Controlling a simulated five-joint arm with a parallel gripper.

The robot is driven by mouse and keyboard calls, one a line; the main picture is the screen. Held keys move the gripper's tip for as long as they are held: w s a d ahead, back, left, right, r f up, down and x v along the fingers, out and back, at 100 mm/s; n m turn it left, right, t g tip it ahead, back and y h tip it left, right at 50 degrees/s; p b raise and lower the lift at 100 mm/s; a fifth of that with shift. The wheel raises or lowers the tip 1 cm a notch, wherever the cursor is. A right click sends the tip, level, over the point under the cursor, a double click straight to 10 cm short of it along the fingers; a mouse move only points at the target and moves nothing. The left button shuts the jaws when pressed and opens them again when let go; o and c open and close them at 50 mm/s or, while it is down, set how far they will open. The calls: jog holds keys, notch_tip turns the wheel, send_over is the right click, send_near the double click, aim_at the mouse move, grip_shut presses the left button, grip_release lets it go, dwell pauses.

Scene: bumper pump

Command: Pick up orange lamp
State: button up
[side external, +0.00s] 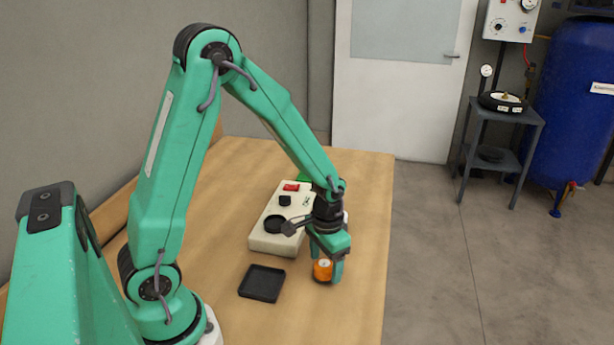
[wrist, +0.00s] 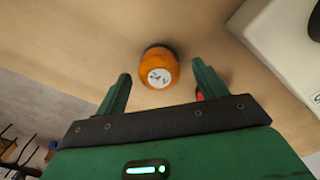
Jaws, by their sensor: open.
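The orange lamp (side external: 323,269) is a small round piece with a dark base and a pale label on top. It stands on the wooden table near the right edge. In the wrist view the lamp (wrist: 158,68) is just beyond the fingertips, roughly centred between them. My gripper (side external: 328,268) is at the lamp, with a finger seen on either side. In the wrist view my gripper (wrist: 160,78) has its two green fingers wide apart with nothing held. I cannot tell whether a finger touches the lamp.
A cream control box (side external: 268,243) with a red switch and black knobs lies behind and left of my gripper; its edge shows in the wrist view (wrist: 285,45). A black square tray (side external: 262,283) is left of the lamp. The table front right is clear.

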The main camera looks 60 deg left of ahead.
aim_at(326, 263)
jog(key=shift+c, duration=0.2)
jog(key=c, duration=1.1)
jog(key=shift+o, duration=0.2)
jog(key=shift+r, duration=0.2)
jog(key=shift+r, duration=0.9)
notch_tip(326, 263, up, 2)
jog(key=shift+r, duration=0.1)
jog(key=s+d+r, duration=0.5)
jog(key=d+r, duration=0.1)
jog(key=d, duration=0.4)
jog(key=shift+s+d+r, duration=0.15)
jog(key=shift+s+r, duration=0.15)
jog(key=shift+r, duration=0.05)
